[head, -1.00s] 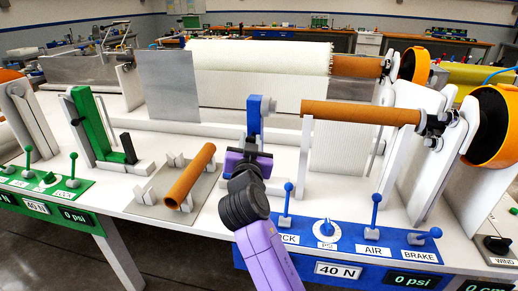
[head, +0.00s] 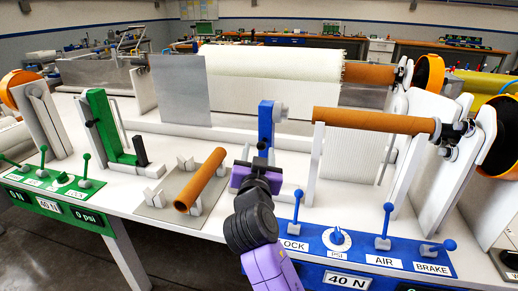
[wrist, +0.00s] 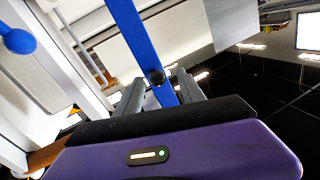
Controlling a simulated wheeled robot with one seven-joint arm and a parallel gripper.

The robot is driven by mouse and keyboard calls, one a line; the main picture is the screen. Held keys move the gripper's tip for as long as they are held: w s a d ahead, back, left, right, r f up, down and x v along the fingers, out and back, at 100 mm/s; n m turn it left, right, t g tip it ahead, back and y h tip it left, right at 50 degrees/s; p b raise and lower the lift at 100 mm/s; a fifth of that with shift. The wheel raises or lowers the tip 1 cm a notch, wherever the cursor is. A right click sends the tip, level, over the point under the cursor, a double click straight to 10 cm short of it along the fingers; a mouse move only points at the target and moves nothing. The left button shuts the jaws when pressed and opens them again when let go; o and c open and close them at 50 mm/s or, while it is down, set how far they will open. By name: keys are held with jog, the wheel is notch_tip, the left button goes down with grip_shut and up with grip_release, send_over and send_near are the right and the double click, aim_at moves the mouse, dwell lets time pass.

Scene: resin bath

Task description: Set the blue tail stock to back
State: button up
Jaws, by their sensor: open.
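The blue tail stock (head: 266,122) stands upright on the white bench, left of the brown tube held at the blue station. In the wrist view its blue bar (wrist: 138,35) runs down between the two grey fingers, with a round black knob (wrist: 156,76) on it. My gripper (head: 262,152) is just in front of the tail stock, overlapping its lower part in the head view. In the wrist view my gripper (wrist: 160,90) is open, one finger on each side of the bar. I cannot tell whether either finger touches it.
The blue control panel (head: 365,250) with levers is at the front right. A loose brown tube (head: 202,180) lies in a cradle to the left. A green tail stock (head: 103,125) stands further left. A white post (head: 314,165) stands close on the right.

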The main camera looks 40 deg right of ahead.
jog(key=shift+v, duration=2.15)
jog(key=s+a+n+t+y, duration=0.2)
jog(key=a+n+t+y, duration=0.45)
jog(key=a+n, duration=0.25)
jog(key=s+a+f+n+y+p, duration=0.2)
jog(key=s+a+f+y, duration=0.15)
jog(key=s, duration=0.45)
jog(key=s+a+f+g+y+p, duration=0.1)
jog(key=s+f+g+p, duration=0.1)
jog(key=s, duration=1.3)
jog(key=s+a+f+g+p, duration=0.1)
jog(key=s+f+g+p, duration=0.1)
jog(key=s, duration=1.4)
jog(key=shift+f+m+g+y+p, duration=0.35)
jog(key=shift+g+p, duration=0.3)
jog(key=shift+p, duration=0.3)
